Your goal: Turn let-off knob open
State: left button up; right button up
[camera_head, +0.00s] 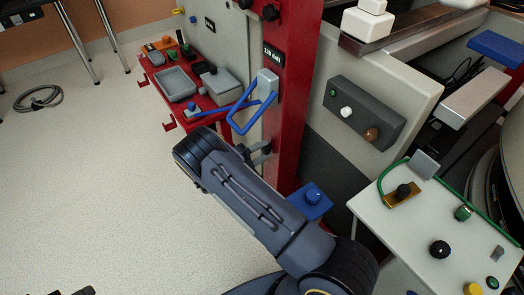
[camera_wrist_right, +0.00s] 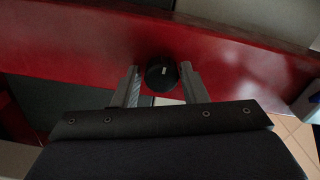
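In the right wrist view a round black knob (camera_wrist_right: 161,73) with a small pale mark sits on a red post (camera_wrist_right: 230,70). My right gripper (camera_wrist_right: 160,78) has one grey finger on each side of the knob, with a gap visible at the left finger and little or none at the right. Whether the right finger touches is unclear. In the head view my right gripper (camera_head: 262,151) is at the red post (camera_head: 289,100), below a blue bent handle (camera_head: 250,108); the knob is hard to make out there. My left gripper's fingers do not show; only dark parts of mine are at the bottom left edge.
A red cart (camera_head: 183,122) with trays and small tools stands left of the post. To the right are a grey box (camera_head: 365,113) with white and brown knobs and a pale panel (camera_head: 400,235) with several knobs. A blue block (camera_head: 312,201) sits low beside my arm. Left floor is mostly open.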

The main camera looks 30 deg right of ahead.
jog(key=shift+o, duration=1.2)
jog(key=a, duration=0.7)
jog(key=shift+s+a, duration=0.3)
jog(key=shift+a, duration=0.1)
